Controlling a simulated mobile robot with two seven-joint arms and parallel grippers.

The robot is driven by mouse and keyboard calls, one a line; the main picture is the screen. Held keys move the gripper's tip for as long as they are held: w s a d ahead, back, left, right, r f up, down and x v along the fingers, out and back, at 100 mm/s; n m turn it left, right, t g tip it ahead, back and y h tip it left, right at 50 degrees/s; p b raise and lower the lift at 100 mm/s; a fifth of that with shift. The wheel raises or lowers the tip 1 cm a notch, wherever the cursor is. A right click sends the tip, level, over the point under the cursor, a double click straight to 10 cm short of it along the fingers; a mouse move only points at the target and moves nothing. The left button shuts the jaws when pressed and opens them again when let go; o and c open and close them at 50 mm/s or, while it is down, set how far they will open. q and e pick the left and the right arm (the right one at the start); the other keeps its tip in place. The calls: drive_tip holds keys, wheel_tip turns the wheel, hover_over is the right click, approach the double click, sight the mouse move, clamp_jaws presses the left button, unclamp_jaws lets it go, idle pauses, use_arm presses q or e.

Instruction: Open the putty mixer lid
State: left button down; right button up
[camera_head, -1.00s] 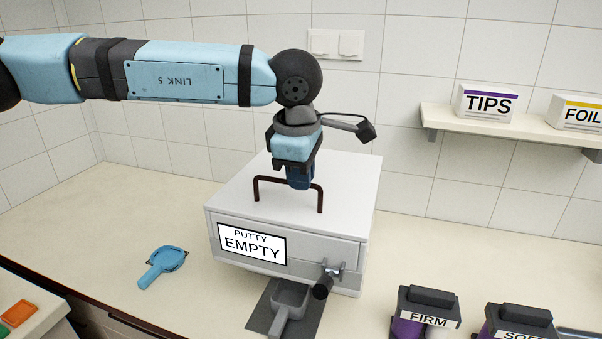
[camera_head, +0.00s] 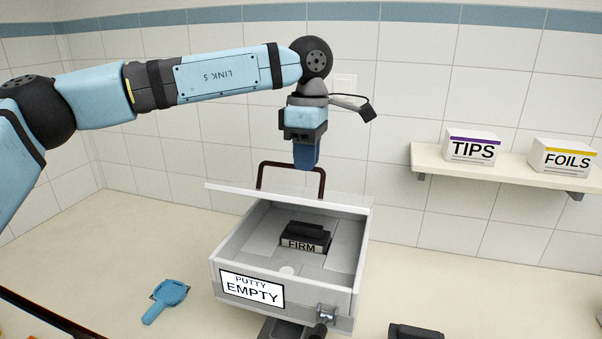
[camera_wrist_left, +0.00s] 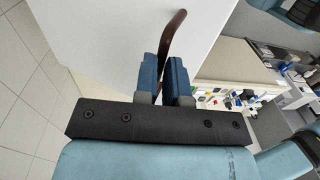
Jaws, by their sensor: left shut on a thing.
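The putty mixer (camera_head: 340,315) is a grey-white box with a "PUTTY EMPTY" label on its front. Its white lid (camera_head: 230,191) is raised and seen nearly edge-on above the rear of the box, so the inside shows. A dark red handle (camera_head: 262,177) stands on the lid. My left gripper (camera_head: 306,160) points down at the handle's top bar. In the left wrist view its blue fingers (camera_wrist_left: 163,78) are shut on the handle (camera_wrist_left: 176,30), with the white lid (camera_wrist_left: 110,40) beyond. A black cartridge marked "FIRM" (camera_head: 305,238) sits inside the mixer. My right gripper is out of view.
A valve (camera_head: 325,316) sticks out at the mixer's front right. A blue scoop-like tool (camera_head: 166,297) lies on the counter at left. A wall shelf (camera_head: 490,175) at right holds TIPS (camera_head: 472,148) and FOILS (camera_head: 566,158) boxes. The counter right of the mixer is largely clear.

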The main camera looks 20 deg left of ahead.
use_arm(q)
drive_tip(key=w+r+p, duration=0.2)
drive_tip(key=w+r, duration=0.2)
drive_tip(key=shift+w+r, duration=0.2)
drive_tip(key=shift+w, duration=0.05)
use_arm(e)
wheel_tip(320, 180, up, 3)
drive_tip(key=shift+d+r, duration=0.1)
drive_tip(key=shift+r, duration=0.05)
drive_tip(key=shift+f, duration=0.2)
use_arm(q)
drive_tip(key=c, duration=1.5)
unclamp_jaws()
drive_tip(key=o, duration=0.3)
drive_tip(key=shift+w+f, duration=0.15)
drive_tip(key=shift+w, duration=0.1)
wheel_tip(320, 180, up, 14)
drive_tip(key=w+b, duration=0.1)
drive_tip(key=shift+w+f, duration=0.15)
drive_tip(key=shift+w, duration=0.05)
use_arm(e)
drive_tip(key=shift+w+f, duration=0.15)
drive_tip(key=shift+f, duration=0.5)
